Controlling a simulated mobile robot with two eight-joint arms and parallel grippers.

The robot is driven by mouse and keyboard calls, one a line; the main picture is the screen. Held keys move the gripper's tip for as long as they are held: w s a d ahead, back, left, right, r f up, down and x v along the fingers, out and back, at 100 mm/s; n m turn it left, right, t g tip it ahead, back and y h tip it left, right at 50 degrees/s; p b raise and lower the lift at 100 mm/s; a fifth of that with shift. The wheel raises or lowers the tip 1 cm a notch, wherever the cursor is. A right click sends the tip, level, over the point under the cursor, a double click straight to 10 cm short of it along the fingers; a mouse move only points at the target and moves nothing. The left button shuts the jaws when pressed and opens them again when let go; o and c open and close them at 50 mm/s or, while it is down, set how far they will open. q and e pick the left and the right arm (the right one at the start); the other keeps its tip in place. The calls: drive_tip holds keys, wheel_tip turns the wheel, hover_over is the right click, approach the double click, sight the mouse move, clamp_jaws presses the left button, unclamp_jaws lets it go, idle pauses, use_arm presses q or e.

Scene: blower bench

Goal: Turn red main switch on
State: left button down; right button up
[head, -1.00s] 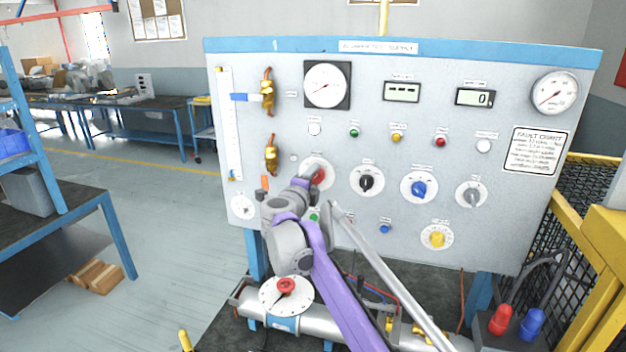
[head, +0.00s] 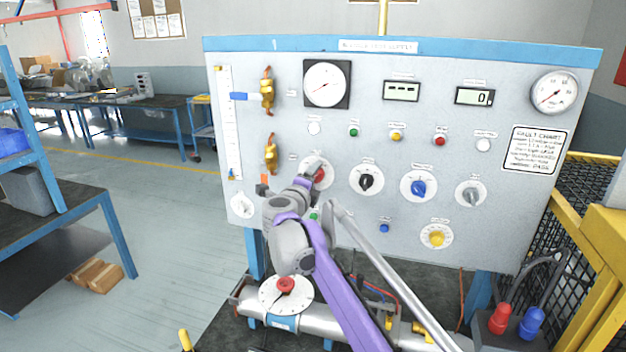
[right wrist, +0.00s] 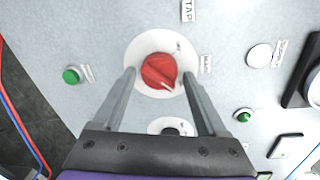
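The red main switch (head: 319,174) is a red rotary knob on a round white dial, in the lower middle-left of the grey panel (head: 440,120). In the head view my right gripper (head: 312,178) is in front of it and hides part of it. In the right wrist view the red knob (right wrist: 159,71) lies between the tips of my right gripper (right wrist: 157,84). The fingers are spread apart, one on each side of the dial, with gaps to the knob. Whether the tips touch the dial plate cannot be told. My left gripper is not in view.
A black knob (head: 366,181), a blue knob (head: 418,188) and a grey knob (head: 472,195) sit right of the red one. A green button (right wrist: 71,75) is nearby. A pipe with a red-handled valve (head: 286,285) lies below the panel.

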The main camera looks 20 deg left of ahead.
drive_tip(key=shift+o, duration=0.6)
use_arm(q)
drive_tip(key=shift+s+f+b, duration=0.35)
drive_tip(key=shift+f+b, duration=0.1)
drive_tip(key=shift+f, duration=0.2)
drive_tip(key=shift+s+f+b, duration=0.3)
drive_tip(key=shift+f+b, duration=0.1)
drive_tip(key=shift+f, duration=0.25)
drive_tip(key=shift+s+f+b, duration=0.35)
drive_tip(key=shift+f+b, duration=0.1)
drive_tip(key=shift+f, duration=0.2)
use_arm(e)
drive_tip(key=s, duration=1)
drive_tip(key=shift+s+a+r, duration=0.2)
drive_tip(key=shift+s+r, duration=0.15)
drive_tip(key=shift+r, duration=0.1)
